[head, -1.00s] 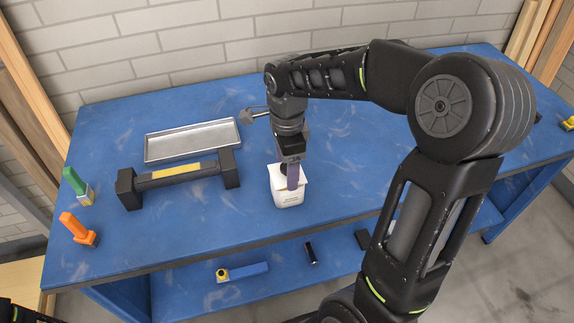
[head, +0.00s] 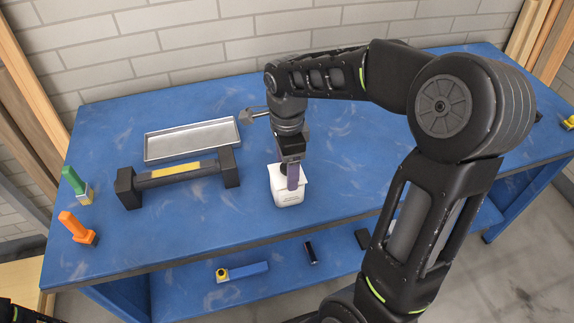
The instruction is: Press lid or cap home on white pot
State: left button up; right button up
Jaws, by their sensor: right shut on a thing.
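The white pot (head: 288,194) stands upright on the blue workbench (head: 330,200), near its front edge. My right gripper (head: 290,178) points straight down over the pot's top. My left gripper is out of view; only a dark bit of what may be my left arm shows in the bottom left corner.
A silver tray (head: 192,141) and a black cylinder-shaped actuator with a yellow stripe (head: 177,174) lie left of the pot. Green (head: 73,181) and orange (head: 73,225) handled items stand at the far left. The lower shelf holds a blue-handled item (head: 245,271) and small dark parts.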

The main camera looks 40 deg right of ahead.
jog(key=o, duration=1.4)
jog(key=shift+o, duration=0.7)
jog(key=shift+r+p, duration=2.6)
jog(key=shift+r, duration=0.95)
jog(key=shift+c, duration=0.3)
